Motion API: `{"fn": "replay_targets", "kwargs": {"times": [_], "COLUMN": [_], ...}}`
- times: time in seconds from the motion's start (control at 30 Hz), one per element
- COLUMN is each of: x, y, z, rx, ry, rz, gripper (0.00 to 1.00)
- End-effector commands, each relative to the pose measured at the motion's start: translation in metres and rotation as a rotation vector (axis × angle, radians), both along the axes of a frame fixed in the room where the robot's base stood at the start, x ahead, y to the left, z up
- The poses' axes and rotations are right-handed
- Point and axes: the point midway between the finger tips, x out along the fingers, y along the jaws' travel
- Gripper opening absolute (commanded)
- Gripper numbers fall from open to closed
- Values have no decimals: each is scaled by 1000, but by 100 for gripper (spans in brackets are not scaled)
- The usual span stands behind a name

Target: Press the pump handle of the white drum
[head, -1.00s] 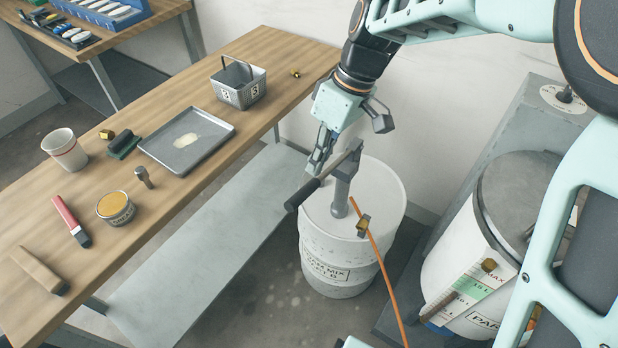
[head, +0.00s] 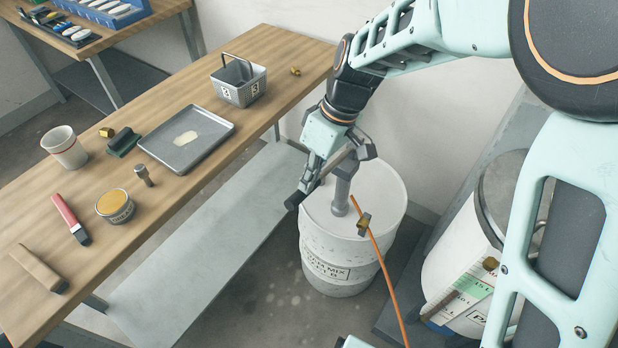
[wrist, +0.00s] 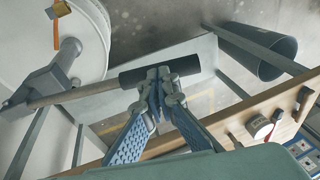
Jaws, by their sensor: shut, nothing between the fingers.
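The white drum (head: 352,225) stands on the floor right of the bench, and part of its top shows in the wrist view (wrist: 20,35). A grey pump post (head: 341,192) rises from its lid. The pump handle's black grip (head: 294,200) sticks out left past the drum's rim and slopes down; the grip also spans the wrist view (wrist: 185,66). My gripper (head: 305,188) is shut and empty, its fingertips pointing down at the grip. In the wrist view the fingertips (wrist: 160,76) overlap the grip's middle; I cannot tell whether they touch it.
An orange hose (head: 379,259) with a brass fitting runs down the drum's front. A larger white container (head: 462,255) stands at the right. The wooden bench (head: 190,210) at left holds a metal tray (head: 215,133), a wire-handled basket (head: 239,84), a cup and tools.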

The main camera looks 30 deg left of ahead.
Motion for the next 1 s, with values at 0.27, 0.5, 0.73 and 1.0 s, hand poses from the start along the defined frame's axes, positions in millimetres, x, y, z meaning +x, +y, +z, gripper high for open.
{"fn": "replay_targets", "kwargs": {"times": [0.27,0.5,0.73,1.0], "x": [-13,-18,-20,-17], "y": [1,1,1,1], "z": [-41,-81,-116,-141], "rx": [-10,-19,-19,-19], "ry": [-124,-205,-203,-203], "rz": [6,0,-1,-1], "gripper": [0,0,0,0]}}
